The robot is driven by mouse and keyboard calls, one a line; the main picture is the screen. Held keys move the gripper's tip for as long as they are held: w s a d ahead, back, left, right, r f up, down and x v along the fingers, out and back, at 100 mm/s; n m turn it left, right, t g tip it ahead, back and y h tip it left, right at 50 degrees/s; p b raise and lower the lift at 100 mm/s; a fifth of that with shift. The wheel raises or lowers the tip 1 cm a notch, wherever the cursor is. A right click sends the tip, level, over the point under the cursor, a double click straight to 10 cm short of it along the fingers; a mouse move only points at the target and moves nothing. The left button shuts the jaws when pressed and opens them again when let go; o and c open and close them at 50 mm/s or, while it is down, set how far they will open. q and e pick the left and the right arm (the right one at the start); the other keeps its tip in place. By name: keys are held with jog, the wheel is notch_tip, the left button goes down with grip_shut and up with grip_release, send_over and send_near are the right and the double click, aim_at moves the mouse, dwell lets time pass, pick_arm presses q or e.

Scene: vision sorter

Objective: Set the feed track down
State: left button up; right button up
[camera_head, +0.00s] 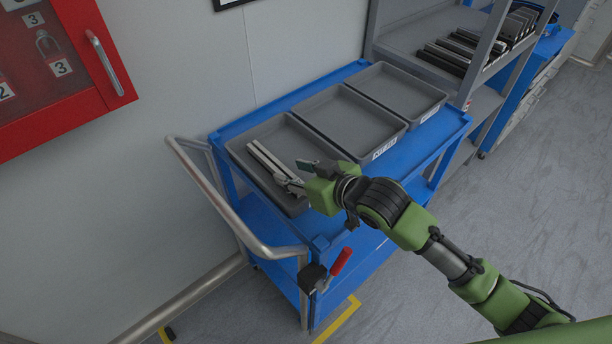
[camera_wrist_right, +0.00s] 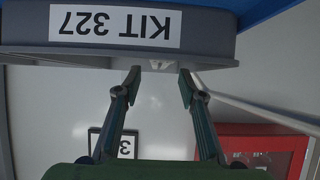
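The feed track (camera_head: 264,158), a long narrow light and dark bar, lies in the left grey tray (camera_head: 238,150) on the blue cart. My right gripper (camera_head: 297,176) is at the near end of the track, over the tray's front side. In the right wrist view, the fingers of my right gripper (camera_wrist_right: 160,82) are spread with a gap between them. A small pale end, probably of the track (camera_wrist_right: 160,65), shows between the fingertips at the rim of the tray labelled KIT 327 (camera_wrist_right: 205,45). My left gripper is not in view.
A middle tray (camera_head: 345,118) and a right tray (camera_head: 405,90), both empty, stand beside it on the blue cart (camera_head: 415,150). A rack (camera_head: 400,40) with more tracks stands behind. The cart's handle (camera_head: 215,195) and a red wall cabinet (camera_head: 75,110) are at left.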

jog(key=v, duration=0.5)
dwell(0.5)
